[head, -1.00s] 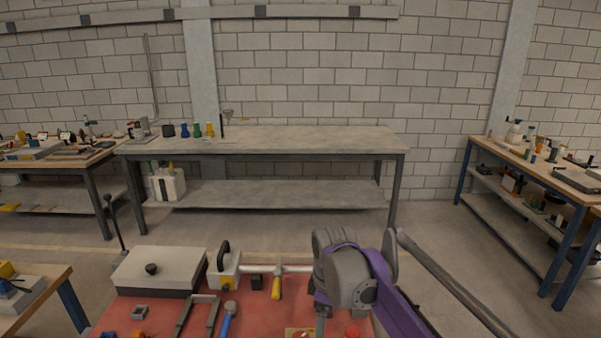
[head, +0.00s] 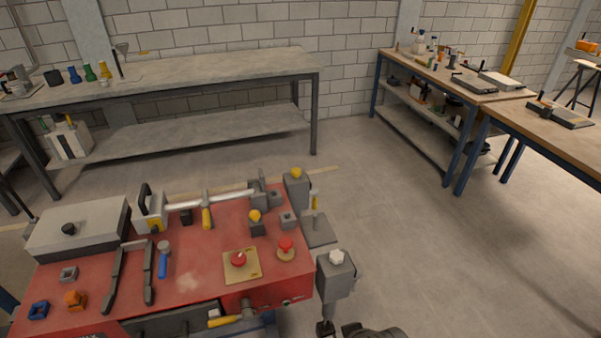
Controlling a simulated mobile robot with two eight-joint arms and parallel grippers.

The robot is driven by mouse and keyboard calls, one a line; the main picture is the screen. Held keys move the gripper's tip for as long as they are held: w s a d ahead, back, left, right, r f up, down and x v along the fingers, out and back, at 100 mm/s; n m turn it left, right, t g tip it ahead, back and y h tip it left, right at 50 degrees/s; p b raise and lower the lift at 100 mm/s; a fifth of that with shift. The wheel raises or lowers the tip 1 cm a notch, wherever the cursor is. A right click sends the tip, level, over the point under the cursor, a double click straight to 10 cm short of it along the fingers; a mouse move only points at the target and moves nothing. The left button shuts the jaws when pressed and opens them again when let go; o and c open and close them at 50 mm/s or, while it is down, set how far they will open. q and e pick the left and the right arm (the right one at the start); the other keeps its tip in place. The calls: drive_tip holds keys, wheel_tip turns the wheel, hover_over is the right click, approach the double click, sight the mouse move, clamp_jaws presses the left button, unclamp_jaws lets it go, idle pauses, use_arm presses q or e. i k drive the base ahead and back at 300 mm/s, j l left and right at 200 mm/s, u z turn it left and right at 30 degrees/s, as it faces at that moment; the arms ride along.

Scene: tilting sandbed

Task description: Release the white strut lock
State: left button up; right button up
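A white knob (head: 336,257) sits on top of an upright grey block (head: 335,280) just off the right end of the red bench (head: 190,290); it looks like the white strut lock. A small white piece (head: 213,313) also shows under the bench's front edge, beside a yellow handle (head: 224,322); I cannot tell what it is. A grey rounded part of my arm shows at the bottom edge, below and right of the grey block. Neither gripper's fingers are in view.
The bench holds a grey lidded box (head: 80,228), a red button (head: 285,243), a red knob on a yellow plate (head: 240,262) and yellow-topped posts (head: 296,185). The floor to the right is clear up to the right-hand tables (head: 455,80).

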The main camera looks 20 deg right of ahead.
sight(356, 282)
drive_tip(key=k+l+z, duration=0.15)
drive_tip(key=l, duration=0.2)
drive_tip(key=k+l+z, duration=0.15)
drive_tip(key=l, duration=0.15)
drive_tip(key=l+z, duration=0.2)
drive_tip(key=l, duration=0.15)
drive_tip(key=i+z, duration=0.1)
drive_tip(key=z, duration=0.3)
drive_tip(key=i+j+z, duration=0.1)
drive_tip(key=z, duration=0.25)
drive_tip(key=i+j+z, duration=0.1)
drive_tip(key=z, duration=0.3)
drive_tip(key=j, duration=0.1)
